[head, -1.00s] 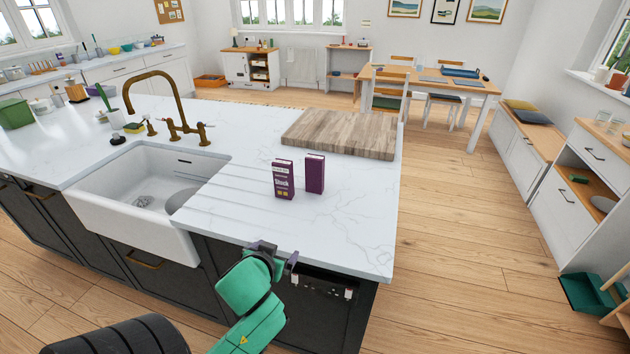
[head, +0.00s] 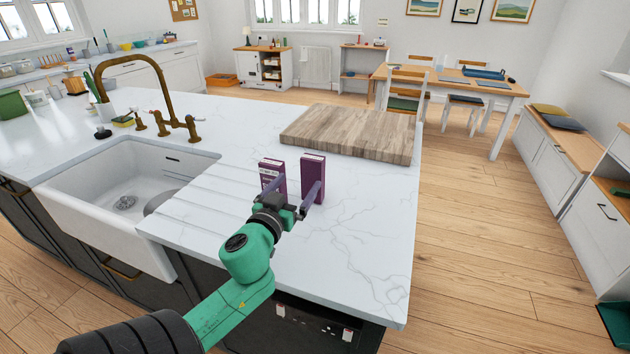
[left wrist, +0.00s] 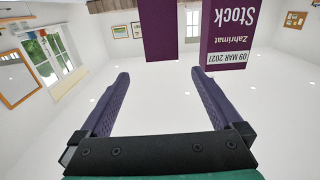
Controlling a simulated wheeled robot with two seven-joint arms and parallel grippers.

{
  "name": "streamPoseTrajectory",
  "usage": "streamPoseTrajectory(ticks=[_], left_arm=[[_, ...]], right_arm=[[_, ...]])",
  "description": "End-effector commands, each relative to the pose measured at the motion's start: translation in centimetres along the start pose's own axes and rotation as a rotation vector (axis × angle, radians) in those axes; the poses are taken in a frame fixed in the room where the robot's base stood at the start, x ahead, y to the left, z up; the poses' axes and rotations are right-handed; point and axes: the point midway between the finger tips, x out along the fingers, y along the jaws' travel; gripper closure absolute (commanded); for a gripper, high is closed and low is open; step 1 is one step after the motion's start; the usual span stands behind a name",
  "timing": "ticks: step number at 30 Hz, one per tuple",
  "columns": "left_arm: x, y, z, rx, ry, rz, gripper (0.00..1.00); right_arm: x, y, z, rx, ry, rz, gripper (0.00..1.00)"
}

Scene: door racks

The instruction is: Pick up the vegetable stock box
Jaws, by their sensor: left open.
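Two purple boxes stand upright side by side on the white counter. The left box (head: 271,173) has a white-lettered label, and in the left wrist view this labelled box (left wrist: 228,32) reads "Stock", upside down. The right box (head: 313,174) shows plain purple faces; it also shows in the left wrist view (left wrist: 172,30). I cannot read "vegetable" on either. My left gripper (head: 299,186) is open and empty, on the near side of the boxes. In the left wrist view its fingers (left wrist: 160,75) point towards the plain box, which lines up between them. My right gripper is not in view.
A wooden board (head: 352,133) lies behind the boxes. A white sink (head: 125,190) with a brass tap (head: 160,100) is to the left. The counter (head: 365,235) to the right and front of the boxes is clear.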

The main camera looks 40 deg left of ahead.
Motion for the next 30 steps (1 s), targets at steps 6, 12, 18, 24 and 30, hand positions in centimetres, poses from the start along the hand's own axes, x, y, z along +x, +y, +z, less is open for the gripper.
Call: streamPoseTrajectory(ticks=[6,12,18,24,30], left_arm=[[5.5,0.0,-0.5,0.004,0.002,-0.001,0.00],[8.1,-0.2,-0.6,0.004,0.001,-0.003,0.00],[11.5,-0.3,-0.4,0.000,0.000,-0.003,0.00],[11.9,-0.3,-0.1,0.000,-0.002,-0.001,0.00],[11.8,-0.3,-0.1,-0.001,-0.002,-0.001,0.57]], right_arm=[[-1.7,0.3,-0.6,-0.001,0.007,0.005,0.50],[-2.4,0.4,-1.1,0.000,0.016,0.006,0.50],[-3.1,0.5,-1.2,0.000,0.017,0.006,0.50],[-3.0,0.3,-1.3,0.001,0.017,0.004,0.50],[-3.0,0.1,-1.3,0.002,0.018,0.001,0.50]])
